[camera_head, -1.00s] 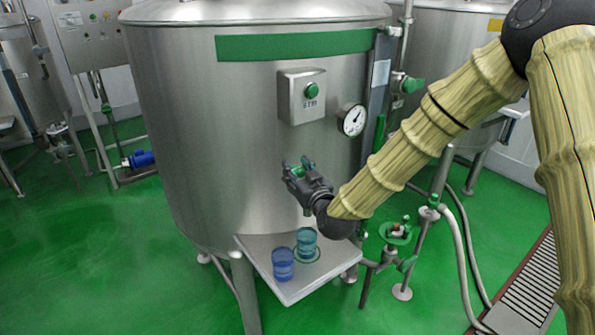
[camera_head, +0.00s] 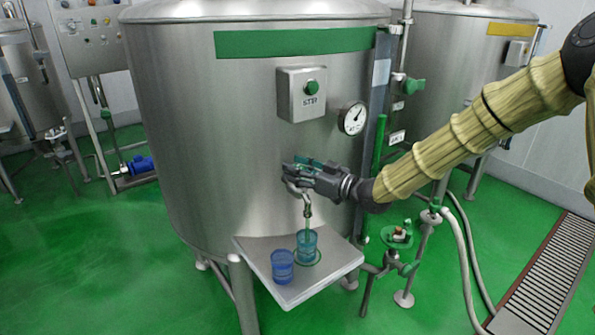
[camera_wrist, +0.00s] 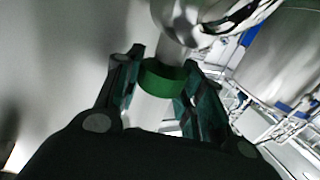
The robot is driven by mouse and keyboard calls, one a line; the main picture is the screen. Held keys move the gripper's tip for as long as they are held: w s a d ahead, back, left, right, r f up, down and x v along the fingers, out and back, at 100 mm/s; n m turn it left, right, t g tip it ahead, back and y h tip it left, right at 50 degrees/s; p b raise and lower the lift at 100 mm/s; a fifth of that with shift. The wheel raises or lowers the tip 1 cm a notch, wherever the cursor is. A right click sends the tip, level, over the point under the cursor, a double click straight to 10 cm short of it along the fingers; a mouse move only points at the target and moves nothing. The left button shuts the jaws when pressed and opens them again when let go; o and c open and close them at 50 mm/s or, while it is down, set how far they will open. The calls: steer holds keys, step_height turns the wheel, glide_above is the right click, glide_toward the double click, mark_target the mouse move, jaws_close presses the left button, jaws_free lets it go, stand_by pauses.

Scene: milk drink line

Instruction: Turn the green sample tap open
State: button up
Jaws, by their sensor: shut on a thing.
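The sample tap's bent metal spout (camera_head: 307,207) sticks out from the front of the steel tank, above a small shelf. My gripper (camera_head: 293,171) is at the tap, reaching in from the right and lying about level. In the wrist view, my gripper (camera_wrist: 158,72) has its fingers closed on either side of the green tap handle (camera_wrist: 163,78), with shiny metal beyond. A teal cup (camera_head: 307,250) stands under the spout inside a green ring. A thin greenish line runs from the spout towards this cup. A blue cup (camera_head: 282,268) stands beside it.
The shelf (camera_head: 305,292) juts out below the tap. A grey switch box (camera_head: 301,95) and a round gauge (camera_head: 353,119) sit on the tank (camera_head: 220,140) above. Pipes and a valve (camera_head: 398,237) stand to the right. Green floor is clear at left.

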steer(key=n+g+y, duration=0.1)
steer(key=n+g, duration=0.1)
steer(key=g, duration=0.2)
steer(key=n+g+y+p, duration=0.1)
steer(key=n+g+y, duration=0.1)
steer(key=n+g, duration=0.1)
steer(key=shift+w+n+g, duration=0.15)
steer(key=shift+n+g, duration=0.15)
steer(key=shift+g, duration=0.3)
steer(key=n+g, duration=0.2)
steer(key=g, duration=0.1)
steer(key=n+g+b, duration=0.1)
steer(key=g, duration=0.1)
steer(key=shift+f+n+g, duration=0.1)
steer(key=shift+n+g, duration=0.3)
steer(key=shift+n+g+h+b, duration=0.3)
steer(key=shift+n+g+h, duration=0.4)
steer(key=shift+g, duration=0.5)
steer(key=o, duration=1)
steer(key=v, duration=1.2)
steer(key=shift+w, duration=0.1)
